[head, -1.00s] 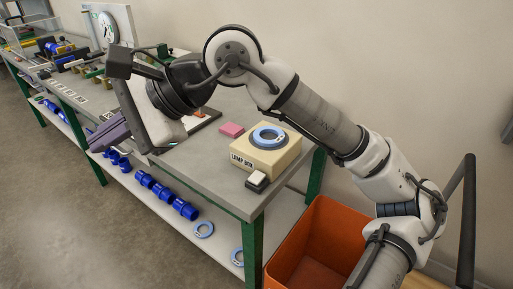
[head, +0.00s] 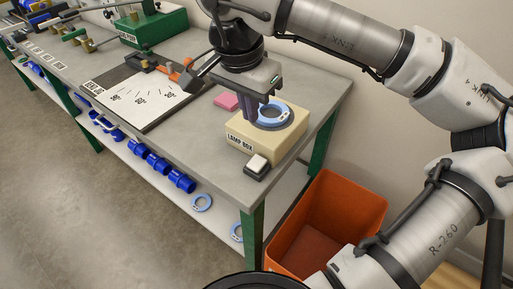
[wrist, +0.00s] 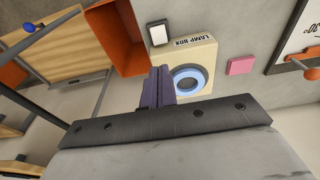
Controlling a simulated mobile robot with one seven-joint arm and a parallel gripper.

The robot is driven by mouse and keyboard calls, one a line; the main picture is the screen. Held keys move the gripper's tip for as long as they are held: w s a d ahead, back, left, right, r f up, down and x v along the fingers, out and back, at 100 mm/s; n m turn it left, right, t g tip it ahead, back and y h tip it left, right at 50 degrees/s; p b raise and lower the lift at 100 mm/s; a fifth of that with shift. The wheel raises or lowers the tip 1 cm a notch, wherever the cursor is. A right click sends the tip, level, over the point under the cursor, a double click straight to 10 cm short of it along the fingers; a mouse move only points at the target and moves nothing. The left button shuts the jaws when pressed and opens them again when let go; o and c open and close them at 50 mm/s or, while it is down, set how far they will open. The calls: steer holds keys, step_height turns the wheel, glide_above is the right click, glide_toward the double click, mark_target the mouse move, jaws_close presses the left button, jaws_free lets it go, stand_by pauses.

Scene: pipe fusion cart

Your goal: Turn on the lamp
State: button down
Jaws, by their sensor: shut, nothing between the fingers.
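The cream lamp box (head: 240,137), labelled "LAMP BOX", sits near the right end of the grey workbench. A light blue ring (head: 284,116) lies on its top. A small black block with a white top (head: 257,164) sits on the bench just in front of the box; it also shows in the wrist view (wrist: 158,32). My gripper (head: 270,118) is shut and empty, pointing down over the box. It partly covers the ring in the head view. In the wrist view its purple fingers (wrist: 158,85) lie beside the box and ring. I see no lit lamp.
An orange bin (head: 345,205) stands on the floor at the bench's right end. A pink block (head: 226,101) lies behind the box. A white angle-marked board (head: 150,97) lies to the left. Blue fittings (head: 158,164) sit on the lower shelf.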

mark_target(258, 159)
steer(key=f+p, duration=0.1)
steer(key=f, duration=0.3)
steer(key=w+f+p, duration=0.1)
steer(key=f, duration=0.4)
steer(key=w+d+f+p, duration=0.1)
steer(key=f, duration=0.4)
steer(key=shift+d, duration=0.1)
